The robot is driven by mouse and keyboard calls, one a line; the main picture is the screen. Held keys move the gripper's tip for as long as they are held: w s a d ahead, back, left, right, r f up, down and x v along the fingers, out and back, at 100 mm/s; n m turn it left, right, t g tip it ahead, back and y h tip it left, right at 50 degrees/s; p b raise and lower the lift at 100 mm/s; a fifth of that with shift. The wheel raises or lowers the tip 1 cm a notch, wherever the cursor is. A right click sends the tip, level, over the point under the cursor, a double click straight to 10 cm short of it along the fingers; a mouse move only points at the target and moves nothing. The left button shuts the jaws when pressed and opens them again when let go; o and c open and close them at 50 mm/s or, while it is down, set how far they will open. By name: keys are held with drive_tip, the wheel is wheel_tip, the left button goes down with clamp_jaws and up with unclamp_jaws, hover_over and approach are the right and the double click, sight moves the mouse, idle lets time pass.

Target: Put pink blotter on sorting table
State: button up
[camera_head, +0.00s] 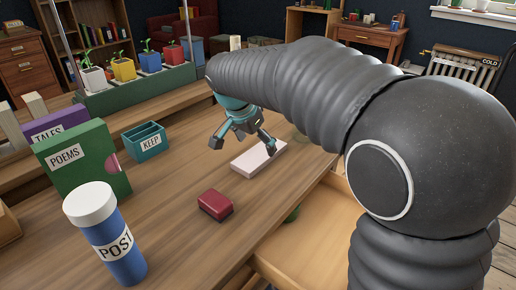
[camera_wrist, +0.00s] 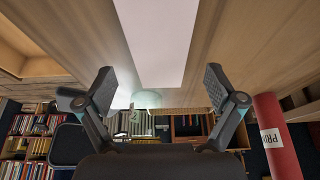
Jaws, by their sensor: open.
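The pink blotter (camera_head: 258,158) is a flat pale pink slab lying on a wooden table (camera_head: 165,215) near its right edge. In the wrist view the blotter (camera_wrist: 158,40) appears as a pale strip ahead of the fingers. My gripper (camera_head: 243,143) is above and beside the blotter, its fingers spread apart with nothing between them. The right fingertip overlaps the blotter in the head view; I cannot tell whether it touches. The open fingers also show in the wrist view (camera_wrist: 160,88). I cannot tell which surface is the sorting table.
On the table stand a dark red box (camera_head: 215,205), a blue POST tube (camera_head: 112,240), a green POEMS book (camera_head: 85,160), a teal KEEP tray (camera_head: 146,143) and a planter (camera_head: 140,92). An open drawer (camera_head: 305,240) juts out below. A red tube (camera_wrist: 277,135) shows in the wrist view.

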drive_tip(key=v, duration=0.9)
drive_tip(key=s+d+f+n+y, duration=0.15)
drive_tip(key=s+d+n, duration=0.25)
drive_tip(key=s+d, duration=0.75)
drive_tip(key=s+d+f+n+t, duration=0.1)
drive_tip(key=s+d+f, duration=0.3)
drive_tip(key=s, duration=0.2)
drive_tip(key=s+d+f+n+t+y, duration=0.1)
drive_tip(key=s+d+f+n, duration=0.1)
drive_tip(key=s+d+f, duration=0.2)
drive_tip(key=shift+s+d+f+n, duration=0.3)
drive_tip(key=shift+s+f, duration=0.05)
drive_tip(key=shift+s, duration=0.75)
drive_tip(key=shift+c, duration=0.2)
